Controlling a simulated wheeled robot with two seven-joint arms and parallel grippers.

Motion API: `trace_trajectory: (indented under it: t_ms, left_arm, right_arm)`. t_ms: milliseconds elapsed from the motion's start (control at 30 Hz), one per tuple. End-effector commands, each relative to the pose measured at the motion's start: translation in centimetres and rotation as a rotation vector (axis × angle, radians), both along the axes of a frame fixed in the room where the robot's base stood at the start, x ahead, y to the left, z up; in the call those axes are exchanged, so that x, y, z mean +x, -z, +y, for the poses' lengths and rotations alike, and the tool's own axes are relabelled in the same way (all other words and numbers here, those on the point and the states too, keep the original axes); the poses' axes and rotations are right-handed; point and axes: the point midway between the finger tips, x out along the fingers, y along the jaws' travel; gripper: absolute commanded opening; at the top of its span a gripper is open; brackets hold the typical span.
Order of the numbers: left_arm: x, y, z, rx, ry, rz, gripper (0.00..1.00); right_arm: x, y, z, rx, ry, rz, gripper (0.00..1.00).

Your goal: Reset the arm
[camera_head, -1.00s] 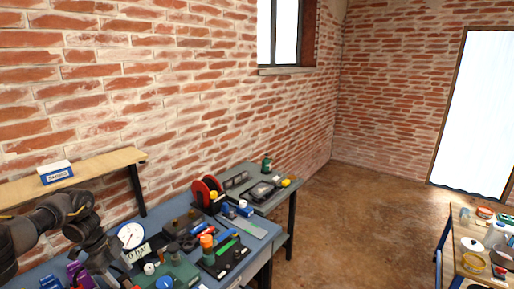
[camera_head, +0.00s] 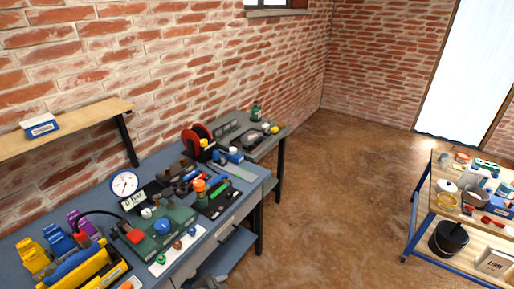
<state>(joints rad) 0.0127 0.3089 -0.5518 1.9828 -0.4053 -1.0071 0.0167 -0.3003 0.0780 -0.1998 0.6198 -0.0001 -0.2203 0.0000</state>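Neither of my grippers shows in the head view now, and no part of my arms is clearly seen. The blue workbench (camera_head: 30,247) runs along the brick wall at the left. On it stand a round white pressure gauge (camera_head: 124,183), a green box with knobs (camera_head: 165,232) and a yellow tool carrier (camera_head: 88,272). Whether either gripper is open or shut is out of sight.
A wooden wall shelf (camera_head: 88,122) holds a small blue and white box (camera_head: 39,126). A red reel (camera_head: 197,140) stands farther along the bench. A second table (camera_head: 424,218) with several items is at the right, a black bucket (camera_head: 448,238) below. The brown floor (camera_head: 330,200) between is clear.

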Motion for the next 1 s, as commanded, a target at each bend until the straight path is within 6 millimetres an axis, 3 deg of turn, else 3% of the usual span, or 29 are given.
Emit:
trace_trajectory:
  t_ms: [33, 300, 700, 1000]
  left_arm:
    - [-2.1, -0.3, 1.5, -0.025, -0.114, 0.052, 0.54]
    - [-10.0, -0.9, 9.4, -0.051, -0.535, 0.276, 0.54]
    - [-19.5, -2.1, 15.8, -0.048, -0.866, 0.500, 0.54]
    - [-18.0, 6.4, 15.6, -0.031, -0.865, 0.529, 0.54]
  right_arm:
    - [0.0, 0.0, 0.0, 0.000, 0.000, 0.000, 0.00]
    - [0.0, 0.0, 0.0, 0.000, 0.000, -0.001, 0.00]
    - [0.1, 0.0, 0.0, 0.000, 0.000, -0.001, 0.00]
    - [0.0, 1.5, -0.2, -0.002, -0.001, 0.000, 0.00]
